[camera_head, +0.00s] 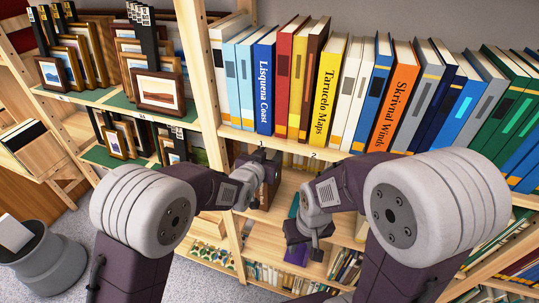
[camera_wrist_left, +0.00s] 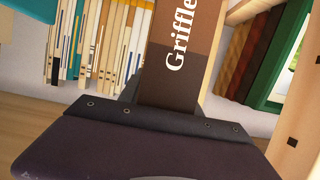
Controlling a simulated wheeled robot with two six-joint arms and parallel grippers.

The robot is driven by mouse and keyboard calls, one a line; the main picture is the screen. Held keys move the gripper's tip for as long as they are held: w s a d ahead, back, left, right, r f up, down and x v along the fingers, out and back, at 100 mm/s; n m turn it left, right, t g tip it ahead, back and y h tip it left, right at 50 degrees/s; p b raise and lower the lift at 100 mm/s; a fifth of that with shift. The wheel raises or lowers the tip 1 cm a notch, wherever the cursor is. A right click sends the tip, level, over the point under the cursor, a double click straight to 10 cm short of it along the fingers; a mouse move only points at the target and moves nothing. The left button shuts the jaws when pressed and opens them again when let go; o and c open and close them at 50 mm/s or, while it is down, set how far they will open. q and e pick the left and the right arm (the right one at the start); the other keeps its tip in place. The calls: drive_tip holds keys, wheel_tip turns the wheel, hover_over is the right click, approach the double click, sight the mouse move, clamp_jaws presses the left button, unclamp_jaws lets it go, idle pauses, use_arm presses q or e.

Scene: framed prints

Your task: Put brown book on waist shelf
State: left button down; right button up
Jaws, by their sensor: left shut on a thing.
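The brown book (camera_wrist_left: 185,50) stands out from my left gripper (camera_wrist_left: 160,105) in the left wrist view, its spine reading "Griffle" in white. My left gripper is shut on it. In the head view, my left gripper (camera_head: 256,186) and the dark brown book (camera_head: 270,180) are below the top row of books, in front of a lower shelf opening. My right gripper (camera_head: 305,242) hangs lower and further right, pointing down; its fingertips are too small and dark to tell open from shut. A lower wooden shelf board (camera_head: 345,212) shows behind my arms, partly hidden.
A full row of books, including blue "Lisquena Coast" (camera_head: 264,85) and orange "Skrivnal Winds" (camera_head: 393,100), stands above my grippers. A wooden upright (camera_head: 205,80) borders the framed prints (camera_head: 158,92) at left. More books (camera_head: 330,266) fill lower shelves. A grey bin (camera_head: 40,258) stands lower left.

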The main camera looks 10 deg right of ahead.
use_arm(q)
drive_tip(key=shift+s+r, duration=0.15)
drive_tip(key=shift+r, duration=0.05)
drive_tip(key=shift+w+f, duration=0.15)
drive_tip(key=shift+w, duration=0.1)
drive_tip(key=c, duration=0.9)
unclamp_jaws()
drive_tip(key=shift+c, duration=0.2)
drive_tip(key=shift+o, duration=0.9)
drive_tip(key=shift+s, duration=0.2)
drive_tip(key=shift+f, duration=0.15)
drive_tip(key=v, duration=0.9)
drive_tip(key=shift+b, duration=0.3)
drive_tip(key=shift+a, duration=0.1)
